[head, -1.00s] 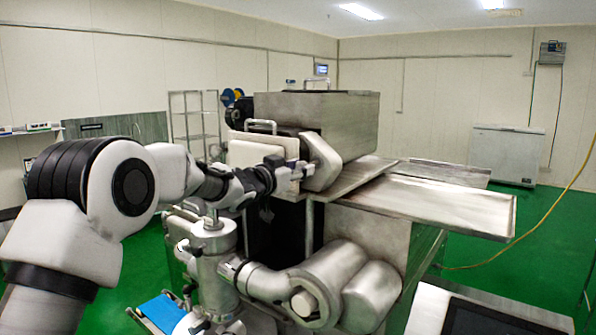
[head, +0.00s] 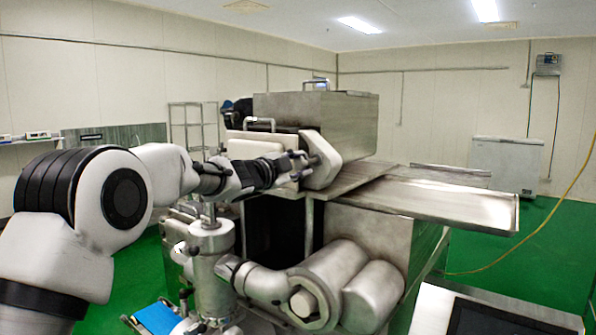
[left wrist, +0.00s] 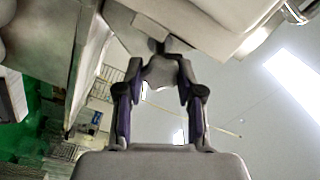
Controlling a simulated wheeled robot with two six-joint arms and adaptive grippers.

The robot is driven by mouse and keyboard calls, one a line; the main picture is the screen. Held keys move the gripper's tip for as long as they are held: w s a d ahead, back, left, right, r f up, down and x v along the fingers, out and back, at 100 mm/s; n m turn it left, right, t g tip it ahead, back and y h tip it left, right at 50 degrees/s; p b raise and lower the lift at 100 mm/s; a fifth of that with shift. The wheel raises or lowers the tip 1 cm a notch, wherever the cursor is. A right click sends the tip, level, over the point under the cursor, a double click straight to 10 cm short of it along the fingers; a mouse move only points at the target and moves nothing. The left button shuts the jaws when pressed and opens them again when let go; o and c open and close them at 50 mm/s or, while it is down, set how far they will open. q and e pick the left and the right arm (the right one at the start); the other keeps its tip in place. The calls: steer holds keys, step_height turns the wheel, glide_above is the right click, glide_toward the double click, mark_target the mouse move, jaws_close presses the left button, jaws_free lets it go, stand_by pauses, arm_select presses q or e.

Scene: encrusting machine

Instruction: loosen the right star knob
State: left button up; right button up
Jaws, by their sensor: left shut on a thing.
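The steel encrusting machine (head: 335,115) stands in the middle of the head view. My left gripper (head: 303,165) reaches in from the left to the front of its upper housing, beside the angled side cover (head: 325,158). In the left wrist view, the fingers of my left gripper (left wrist: 163,52) close in on a small dark part at their tips, close to a pale machine face. This part appears to be the right star knob (left wrist: 158,32); the fingers hide most of its shape. My right gripper is not in view.
Steel trays (head: 440,192) extend to the right of the machine. A large steel cylinder (head: 328,275) sits low in front. A dark-faced panel (head: 500,318) is at the bottom right. A white chest (head: 506,165) stands far back on open green floor.

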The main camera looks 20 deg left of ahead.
arm_select(q)
steer(key=m+b, duration=0.1)
steer(key=m, duration=0.2)
steer(key=shift+r+m+b, duration=0.2)
steer(key=shift+m+b, duration=0.2)
steer(key=shift+m, duration=0.3)
steer(key=shift+a+r, duration=0.1)
steer(key=o, duration=1.2)
steer(key=shift+w, duration=0.15)
steer(key=shift+c, duration=0.2)
steer(key=shift+w+f, duration=0.2)
steer(key=shift+f, duration=0.1)
steer(key=v, duration=1.2)
steer(key=shift+w, duration=0.1)
